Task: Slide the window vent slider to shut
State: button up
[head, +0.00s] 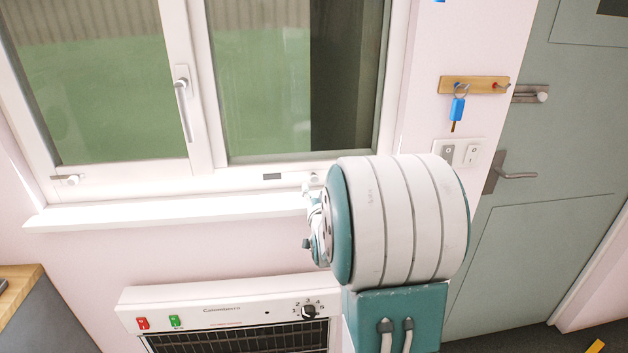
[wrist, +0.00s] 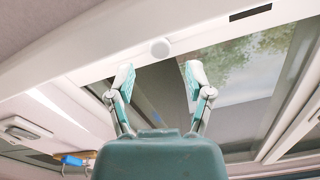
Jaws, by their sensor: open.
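The window vent slider shows as a small round white knob (head: 314,179) on the lower frame of the window, with a dark slot to its left. In the wrist view the knob (wrist: 160,49) lies just beyond the fingertips, centred between them. My gripper (wrist: 159,76) is open and empty, its two fingers spread on either side of the knob's line. I see no contact with the knob. In the head view my gripper (head: 308,188) is at the sill beside the knob, partly hidden behind my arm.
The dark vent slot (head: 272,176) sits in the window frame. The white sill (head: 160,212) juts out below. A heater (head: 225,308) stands under the window. To the right are a key rack (head: 474,84) with a blue-tagged key, light switches (head: 460,153) and a green door (head: 550,190).

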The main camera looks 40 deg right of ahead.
aim_at(314, 181)
jog(key=x, duration=0.5)
jog(key=shift+w+d, duration=0.1)
jog(key=shift+w, duration=0.05)
grip_shut()
